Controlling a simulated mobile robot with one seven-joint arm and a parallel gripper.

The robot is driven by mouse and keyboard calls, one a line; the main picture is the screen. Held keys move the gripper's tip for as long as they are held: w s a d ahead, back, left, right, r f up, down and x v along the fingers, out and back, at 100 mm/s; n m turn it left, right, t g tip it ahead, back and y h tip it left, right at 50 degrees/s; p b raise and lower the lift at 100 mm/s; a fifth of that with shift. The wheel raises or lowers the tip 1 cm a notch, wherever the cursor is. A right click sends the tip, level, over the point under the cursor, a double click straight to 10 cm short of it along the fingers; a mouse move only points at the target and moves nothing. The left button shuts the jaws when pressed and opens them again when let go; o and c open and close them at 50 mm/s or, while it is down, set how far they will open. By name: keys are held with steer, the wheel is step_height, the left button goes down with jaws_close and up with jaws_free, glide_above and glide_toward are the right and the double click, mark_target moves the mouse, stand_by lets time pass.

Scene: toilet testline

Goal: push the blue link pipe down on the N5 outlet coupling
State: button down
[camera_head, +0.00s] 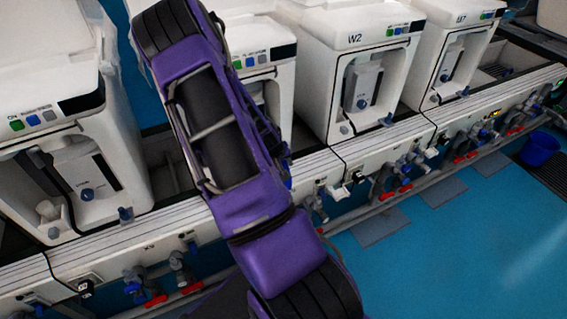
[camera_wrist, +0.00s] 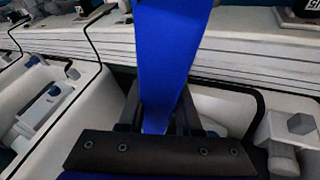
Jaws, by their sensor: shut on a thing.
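The blue link pipe (camera_wrist: 163,60) fills the middle of the wrist view, running from the top edge down between the dark fingers. My gripper (camera_wrist: 157,120) is shut on it near its lower visible end. The pipe's far end runs out of the picture, so I cannot tell whether it touches a coupling. In the head view my purple arm covers the middle of the picture, and the gripper cannot be made out there. The N5 outlet coupling cannot be told apart in either view.
White test units stand in a row, one marked W2 (camera_head: 352,70). A pale rail (camera_head: 405,150) with valves and red handles (camera_head: 155,301) runs along their front. A blue bucket (camera_head: 540,149) stands at the far right. The blue floor (camera_head: 470,250) at lower right is mostly clear.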

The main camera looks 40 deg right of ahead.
steer(key=c, duration=0.5)
jaws_free()
steer(key=p+v, duration=0.4)
steer(key=v, duration=1.3)
steer(key=shift+s+a+r, duration=0.1)
steer(key=shift+a, duration=0.1)
